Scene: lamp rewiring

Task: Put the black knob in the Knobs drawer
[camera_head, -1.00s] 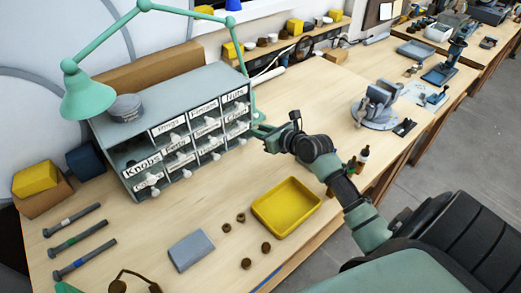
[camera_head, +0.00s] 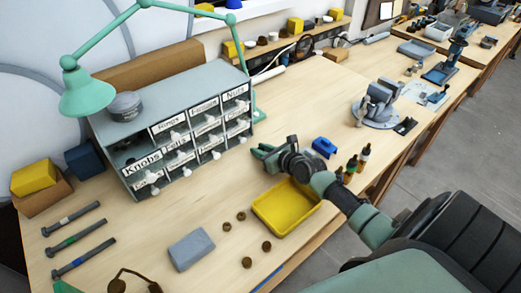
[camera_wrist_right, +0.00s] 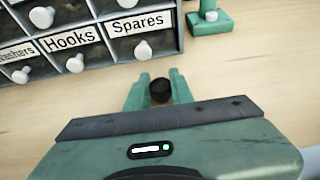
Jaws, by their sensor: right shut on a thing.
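The small black knob (camera_wrist_right: 160,91) sits between the two fingertips of my right gripper (camera_wrist_right: 160,84) in the right wrist view. The gripper is shut on it. In the head view my right gripper (camera_head: 264,151) is over the bench, right of the grey drawer cabinet (camera_head: 185,90). The knob cannot be made out there. The Knobs drawer (camera_head: 142,163) is at the cabinet's left end. A dark opening shows behind its label, and it seems pulled out. My left gripper is not in view.
A yellow tray (camera_head: 286,207) lies just below my right gripper. Several brown pieces and a grey-blue block (camera_head: 191,249) lie in front of the cabinet. The green lamp (camera_head: 88,92) arches over it. A blue object (camera_head: 324,147) and small bottles (camera_head: 358,161) stand to the right.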

